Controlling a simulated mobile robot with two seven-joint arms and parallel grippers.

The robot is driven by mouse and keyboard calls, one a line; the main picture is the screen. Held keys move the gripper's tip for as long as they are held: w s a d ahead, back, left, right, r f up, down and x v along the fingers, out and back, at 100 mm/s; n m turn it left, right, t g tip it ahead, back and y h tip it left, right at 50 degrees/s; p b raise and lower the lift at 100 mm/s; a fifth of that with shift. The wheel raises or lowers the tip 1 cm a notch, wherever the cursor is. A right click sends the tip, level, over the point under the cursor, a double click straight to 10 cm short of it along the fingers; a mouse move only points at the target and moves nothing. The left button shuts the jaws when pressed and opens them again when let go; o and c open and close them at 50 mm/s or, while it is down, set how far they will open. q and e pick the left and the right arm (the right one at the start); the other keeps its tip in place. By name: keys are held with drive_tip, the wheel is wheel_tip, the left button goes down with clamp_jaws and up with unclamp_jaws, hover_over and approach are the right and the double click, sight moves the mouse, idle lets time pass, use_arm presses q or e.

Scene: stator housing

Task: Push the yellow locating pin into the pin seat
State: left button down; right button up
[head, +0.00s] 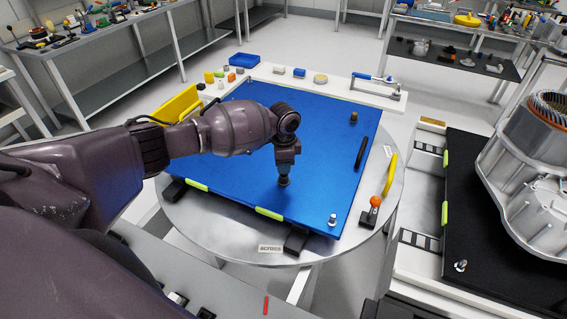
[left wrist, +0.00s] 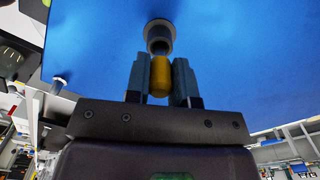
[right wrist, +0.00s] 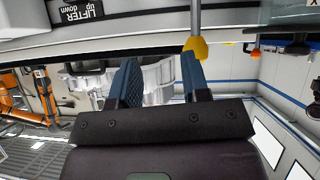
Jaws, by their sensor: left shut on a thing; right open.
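The yellow locating pin (left wrist: 160,78) is upright between the fingers of my left gripper (left wrist: 161,80), which is shut on it. The pin seat (left wrist: 159,33) is a short grey, round socket with a dark opening on the blue plate. In the left wrist view the pin's far end lines up with that opening; I cannot tell whether it has entered. In the head view my left gripper (head: 284,172) points down at the plate, at the small dark seat (head: 284,182), and the pin is hidden. My right gripper (right wrist: 160,78) is open and empty, away from the plate.
The blue plate (head: 310,185) lies on a round metal table (head: 225,230). Its surface around my gripper is mostly clear, with a black handle (head: 361,154) and posts near its edges.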

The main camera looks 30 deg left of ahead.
use_arm(q)
drive_tip(key=shift+f+b, duration=0.5)
drive_tip(key=shift+f, duration=0.65)
idle(0.4)
drive_tip(key=c, duration=0.6)
unclamp_jaws()
drive_tip(key=shift+c, duration=0.2)
drive_tip(key=shift+r+p, duration=1.2)
drive_tip(key=shift+p, duration=0.1)
drive_tip(key=shift+r+p, duration=0.6)
drive_tip(key=shift+r, duration=0.5)
drive_tip(key=shift+r, duration=0.3)
wheel_tip(320, 180, up, 10)
drive_tip(key=b, duration=0.1)
drive_tip(key=shift+r, duration=0.1)
